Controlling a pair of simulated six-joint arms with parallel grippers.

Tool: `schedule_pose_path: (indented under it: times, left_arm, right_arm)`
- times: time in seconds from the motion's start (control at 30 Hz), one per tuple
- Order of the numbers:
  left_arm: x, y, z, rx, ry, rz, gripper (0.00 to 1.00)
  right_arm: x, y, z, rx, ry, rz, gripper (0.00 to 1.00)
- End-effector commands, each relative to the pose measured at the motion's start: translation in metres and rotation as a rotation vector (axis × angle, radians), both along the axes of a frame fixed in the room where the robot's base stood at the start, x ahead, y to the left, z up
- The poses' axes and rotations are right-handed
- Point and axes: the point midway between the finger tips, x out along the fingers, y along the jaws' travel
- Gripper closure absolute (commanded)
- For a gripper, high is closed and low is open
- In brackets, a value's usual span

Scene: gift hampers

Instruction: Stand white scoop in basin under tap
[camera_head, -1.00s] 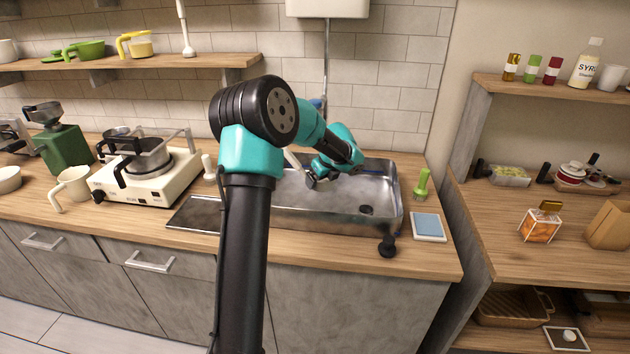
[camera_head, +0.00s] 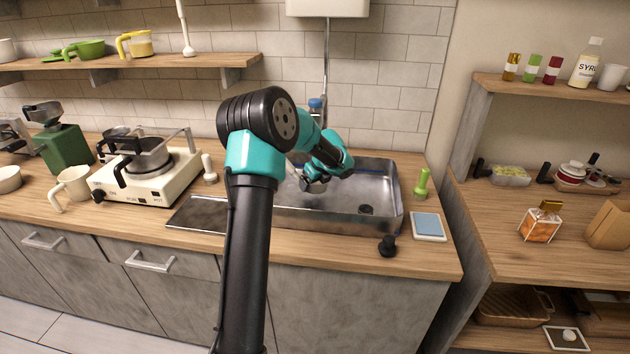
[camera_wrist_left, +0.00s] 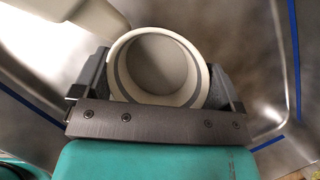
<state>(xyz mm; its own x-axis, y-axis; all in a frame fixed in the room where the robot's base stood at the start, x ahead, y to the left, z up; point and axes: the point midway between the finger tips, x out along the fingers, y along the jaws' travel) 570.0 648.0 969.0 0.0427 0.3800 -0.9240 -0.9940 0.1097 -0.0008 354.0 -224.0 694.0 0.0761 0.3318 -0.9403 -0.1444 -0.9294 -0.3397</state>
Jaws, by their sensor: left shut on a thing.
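The white scoop (camera_wrist_left: 155,62) shows in the left wrist view as a round, hollow cup seen from its open end. My left gripper (camera_wrist_left: 157,85) is shut on it, with one dark finger on each side of the cup. In the head view my left gripper (camera_head: 315,184) is down inside the metal basin (camera_head: 392,192), towards its left part, and the scoop is mostly hidden by the gripper and arm. I cannot tell whether the scoop touches the basin floor. A blue-topped fitting, seemingly the tap (camera_head: 317,103), shows behind my arm; its lower part is hidden. My right gripper is out of view.
A dark drain (camera_head: 366,209) lies in the clear right half of the basin. A white cooker (camera_head: 150,180) stands to the left.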

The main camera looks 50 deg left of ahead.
Motion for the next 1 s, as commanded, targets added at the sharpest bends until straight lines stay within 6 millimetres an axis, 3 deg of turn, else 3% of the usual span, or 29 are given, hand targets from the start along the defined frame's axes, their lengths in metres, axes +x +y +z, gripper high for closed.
schedule_pose_path:
  times: [0.3, 0.33, 0.4, 0.77, 1.0]
  left_arm:
    - [0.000, 0.000, -0.005, 0.001, 0.000, -0.001, 0.34]
    - [0.000, 0.000, -0.005, 0.000, 0.001, -0.001, 0.07]
    - [0.000, 0.000, -0.005, 0.000, 0.001, -0.001, 0.00]
    - [0.000, 0.000, -0.001, 0.000, -0.001, 0.001, 0.00]
    - [0.000, -0.008, 0.027, 0.001, -0.003, -0.001, 0.00]
  right_arm:
    - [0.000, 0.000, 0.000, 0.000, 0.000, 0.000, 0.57]
    - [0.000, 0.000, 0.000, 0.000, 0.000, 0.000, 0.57]
    - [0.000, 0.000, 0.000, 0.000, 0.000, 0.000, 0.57]
    - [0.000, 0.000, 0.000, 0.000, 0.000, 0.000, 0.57]
    - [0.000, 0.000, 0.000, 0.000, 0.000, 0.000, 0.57]
